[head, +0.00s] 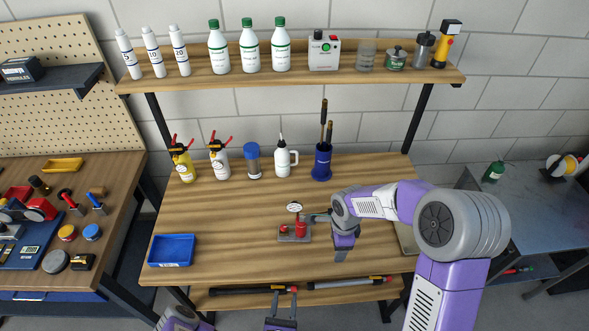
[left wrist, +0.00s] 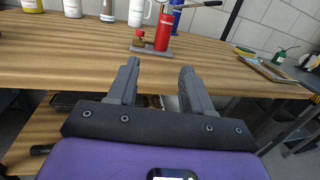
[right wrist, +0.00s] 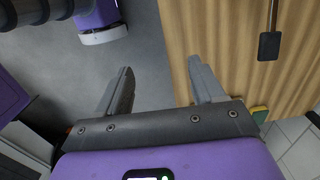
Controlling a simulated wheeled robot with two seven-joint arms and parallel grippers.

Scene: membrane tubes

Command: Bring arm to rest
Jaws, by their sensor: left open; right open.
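My left gripper (head: 283,292) is at the bottom middle of the head view, in front of the workbench's lower shelf. Its fingers (left wrist: 155,75) are apart and empty in the left wrist view. My right arm reaches in from the right over the bench, and its gripper (head: 340,256) points down near the front of the top, partly hidden by its wrist. In the right wrist view its fingers (right wrist: 163,80) are apart with nothing between them; floor and wooden top lie beyond. A grey fixture with a red cylinder (head: 300,229) stands just left of the right gripper; it also shows in the left wrist view (left wrist: 163,32).
A blue tray (head: 171,250) sits at the bench's front left. A black tube (head: 240,290) and a grey tube (head: 345,283) lie on the lower shelf. Bottles and a blue holder (head: 321,162) line the back. The top between tray and fixture is clear.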

